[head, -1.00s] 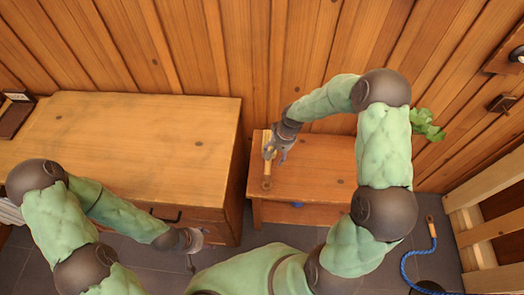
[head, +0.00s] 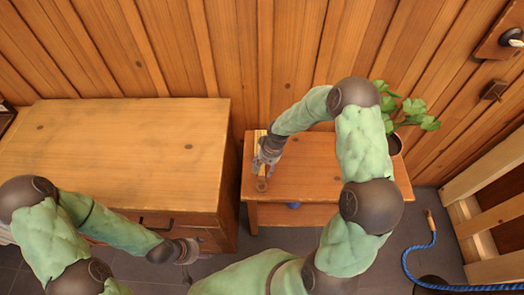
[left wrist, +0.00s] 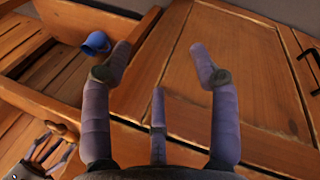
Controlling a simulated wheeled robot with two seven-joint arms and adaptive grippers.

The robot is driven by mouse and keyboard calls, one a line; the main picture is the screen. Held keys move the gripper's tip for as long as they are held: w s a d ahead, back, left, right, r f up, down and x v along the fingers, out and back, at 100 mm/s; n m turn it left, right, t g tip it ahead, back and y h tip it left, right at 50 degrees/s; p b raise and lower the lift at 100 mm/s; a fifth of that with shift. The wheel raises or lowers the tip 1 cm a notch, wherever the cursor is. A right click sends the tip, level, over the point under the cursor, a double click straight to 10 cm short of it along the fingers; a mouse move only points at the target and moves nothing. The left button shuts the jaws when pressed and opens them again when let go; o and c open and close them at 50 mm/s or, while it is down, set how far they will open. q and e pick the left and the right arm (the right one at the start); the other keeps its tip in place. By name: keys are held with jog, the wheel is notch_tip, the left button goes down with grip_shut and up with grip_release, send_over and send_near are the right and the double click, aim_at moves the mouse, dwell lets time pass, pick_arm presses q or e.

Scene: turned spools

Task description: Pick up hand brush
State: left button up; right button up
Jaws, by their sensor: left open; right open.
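The hand brush (head: 261,185) lies on the left part of the small wooden table (head: 330,170) in the head view, its narrow wooden end toward me. My right gripper (head: 264,164) is open, its fingers over the middle of the brush and hiding part of it. I cannot tell whether they touch it. My left gripper (head: 190,252) is low in front of the large cabinet, open and empty. In the left wrist view its fingers (left wrist: 160,72) are spread before a wooden front, and the right gripper's fingers (left wrist: 48,152) show at lower left.
The large wooden cabinet (head: 130,150) stands left of the table, with a narrow gap between. A potted plant (head: 400,115) is at the table's back right. A blue object (head: 293,205) sits below the tabletop. A blue rope (head: 407,262) lies on the floor at right.

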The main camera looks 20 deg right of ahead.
jog(key=shift+w+a+f, duration=0.1)
jog(key=shift+w+f, duration=0.05)
jog(key=shift+f, duration=0.65)
jog(key=shift+r, duration=0.1)
grip_shut()
jog(key=shift+r, duration=0.1)
